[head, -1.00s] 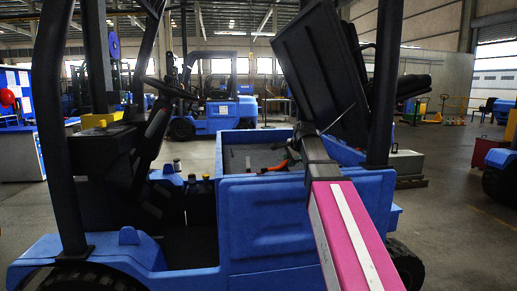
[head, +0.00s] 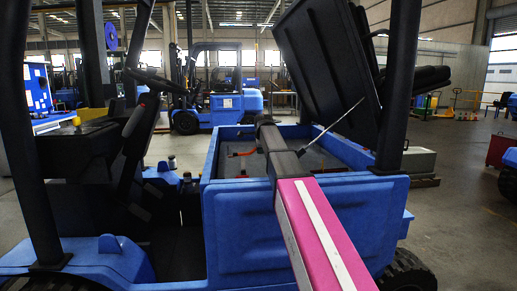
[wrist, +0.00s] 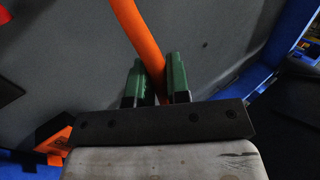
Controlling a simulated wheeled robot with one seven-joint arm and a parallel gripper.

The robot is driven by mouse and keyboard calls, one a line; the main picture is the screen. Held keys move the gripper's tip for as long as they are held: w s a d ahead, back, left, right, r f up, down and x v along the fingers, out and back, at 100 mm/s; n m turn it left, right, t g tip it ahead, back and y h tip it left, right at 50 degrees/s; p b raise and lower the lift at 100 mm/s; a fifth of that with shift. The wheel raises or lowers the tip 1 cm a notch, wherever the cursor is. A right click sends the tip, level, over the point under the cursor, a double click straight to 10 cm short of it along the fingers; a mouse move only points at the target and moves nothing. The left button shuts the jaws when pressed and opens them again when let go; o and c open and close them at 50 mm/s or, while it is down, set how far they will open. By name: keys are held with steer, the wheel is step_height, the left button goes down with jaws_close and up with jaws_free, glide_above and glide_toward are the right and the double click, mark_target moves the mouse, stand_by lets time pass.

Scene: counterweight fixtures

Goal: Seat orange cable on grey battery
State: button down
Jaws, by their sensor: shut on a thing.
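The orange cable (wrist: 137,35) runs from the top of the wrist view down between the green fingertips of my gripper (wrist: 158,82), which is shut on it. An orange piece (head: 241,154) shows in the head view inside the truck's open bay, left of my arm. The grey battery appears to be the broad grey surface (head: 325,157) in that bay; grey also fills much of the wrist view (wrist: 215,45) behind the fingers. I cannot tell whether the cable touches it. My arm hides the gripper in the head view.
The blue truck's side panel (head: 305,225) and bay walls surround the work. A raised dark cover (head: 325,65) with a thin rod stands above the bay at right, close to my arm. An orange connector-like piece (wrist: 55,140) shows lower left in the wrist view.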

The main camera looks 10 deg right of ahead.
steer(key=shift+f, duration=2.8)
steer(key=shift+f, duration=0.15)
steer(key=shift+f, duration=1.1)
steer(key=shift+f, duration=0.85)
steer(key=c, duration=1)
jaws_free()
steer(key=shift+s, duration=0.1)
